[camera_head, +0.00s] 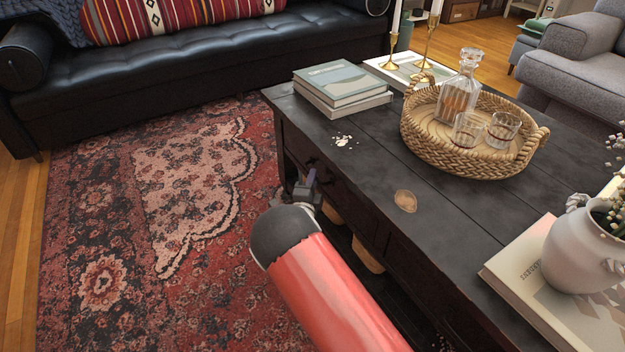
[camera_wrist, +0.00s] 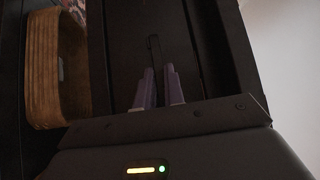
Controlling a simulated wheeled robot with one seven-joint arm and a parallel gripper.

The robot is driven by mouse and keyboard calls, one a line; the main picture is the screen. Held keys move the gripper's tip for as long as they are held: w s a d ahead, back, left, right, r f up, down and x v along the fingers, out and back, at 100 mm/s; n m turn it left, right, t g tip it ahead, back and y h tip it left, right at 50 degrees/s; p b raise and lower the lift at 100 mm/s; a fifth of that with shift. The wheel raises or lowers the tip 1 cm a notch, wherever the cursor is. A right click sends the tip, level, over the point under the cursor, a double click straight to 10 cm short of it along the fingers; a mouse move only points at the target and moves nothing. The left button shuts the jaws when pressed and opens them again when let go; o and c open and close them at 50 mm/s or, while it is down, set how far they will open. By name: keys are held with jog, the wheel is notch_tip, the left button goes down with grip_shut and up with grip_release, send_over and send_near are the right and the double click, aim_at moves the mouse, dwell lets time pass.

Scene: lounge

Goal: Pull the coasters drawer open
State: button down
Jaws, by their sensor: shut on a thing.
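The coffee table (camera_head: 365,170) is dark wood, with drawers in its long side. A drawer front (camera_head: 330,182) sits at the left part of that side; it also shows in the wrist view (camera_wrist: 140,45) as a dark panel. A thin dark handle (camera_wrist: 153,46) shows on it. My gripper (camera_head: 306,182) is at this front, its fingers (camera_wrist: 158,88) pointing at the panel and shut on the handle. The grip point itself is dark. My red arm hides part of the table's lower side. I cannot tell how far the drawer stands out.
A woven tray (camera_head: 425,143) with a decanter (camera_head: 460,90) and two glasses stands on the table. Books (camera_head: 342,82), a coaster (camera_head: 405,201) and a white vase (camera_head: 585,250) are there too. A basket (camera_wrist: 55,65) sits beside the drawer in the wrist view. The rug (camera_head: 130,260) is clear.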

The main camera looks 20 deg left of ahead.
jog(key=s+a+p, duration=0.2)
jog(key=s+a, duration=1.1)
jog(key=s, duration=0.2)
jog(key=shift+s, duration=0.25)
jog(key=shift+f, duration=0.1)
jog(key=c, duration=1.5)
grip_release()
jog(key=s+f+p, duration=0.1)
jog(key=s, duration=0.6)
jog(key=shift+s+d, duration=0.3)
